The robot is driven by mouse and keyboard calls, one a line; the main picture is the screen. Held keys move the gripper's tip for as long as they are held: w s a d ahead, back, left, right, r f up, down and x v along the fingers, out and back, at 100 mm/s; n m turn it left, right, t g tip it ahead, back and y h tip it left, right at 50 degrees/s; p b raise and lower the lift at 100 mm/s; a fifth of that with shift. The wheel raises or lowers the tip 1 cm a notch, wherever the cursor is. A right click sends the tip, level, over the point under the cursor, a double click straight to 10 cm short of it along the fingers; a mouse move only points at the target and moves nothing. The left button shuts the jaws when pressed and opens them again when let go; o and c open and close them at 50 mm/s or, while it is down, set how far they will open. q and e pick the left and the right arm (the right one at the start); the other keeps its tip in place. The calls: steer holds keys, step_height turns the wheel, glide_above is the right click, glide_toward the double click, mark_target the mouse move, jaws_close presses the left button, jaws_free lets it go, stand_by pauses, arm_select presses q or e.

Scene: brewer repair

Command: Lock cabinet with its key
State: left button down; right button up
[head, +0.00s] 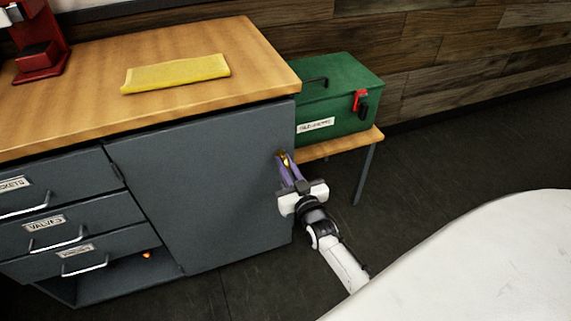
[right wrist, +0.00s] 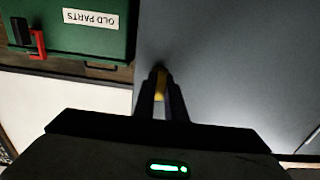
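The grey cabinet (head: 205,190) stands under the wooden counter, its plain door closed flush beside the drawers. My right gripper (head: 287,165) is at the right edge of this door, fingers pointing at it. The fingers are close together on a small brass-yellow piece, which looks like the key (head: 284,157). The key also shows between the fingertips in the right wrist view (right wrist: 161,84), against or very near the door (right wrist: 225,70). The lock is hidden behind the fingers, and I cannot tell how deep the key sits. My left gripper is not in view.
A green toolbox (head: 340,90) labelled "OLD PARTS", with a red latch (head: 359,99), stands on a low wooden bench (head: 340,145) right of the cabinet. A yellow cloth (head: 176,73) and a red machine (head: 38,45) are on the counter (head: 95,110). Drawers (head: 60,210) are at left.

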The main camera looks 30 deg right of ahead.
steer(key=o, duration=0.4)
steer(key=shift+c, duration=0.2)
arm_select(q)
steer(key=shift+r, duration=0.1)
arm_select(e)
steer(key=shift+s, duration=0.1)
